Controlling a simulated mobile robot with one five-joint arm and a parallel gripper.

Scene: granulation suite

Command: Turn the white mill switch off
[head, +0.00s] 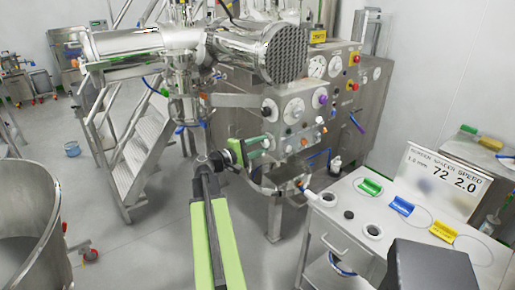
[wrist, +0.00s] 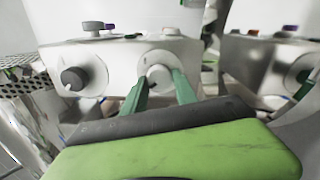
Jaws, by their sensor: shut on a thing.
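The white mill switch (wrist: 158,72) is a round white knob on a round plate on the pale metal control box, in the wrist view. My gripper (wrist: 160,84) has its two green fingers on either side of the knob's lower part, shut on it. In the head view my gripper (head: 266,143) reaches the lower left of the machine's panel, and its fingers hide most of the switch there. The switch's pointer position is hard to make out.
A black knob (wrist: 73,78) is left of the switch. The machine's panel (head: 300,108) carries several other knobs and dials. A white trolley (head: 340,205) with coloured blocks and a display card (head: 441,184) stands at right. A steel drum (head: 30,235) is at lower left.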

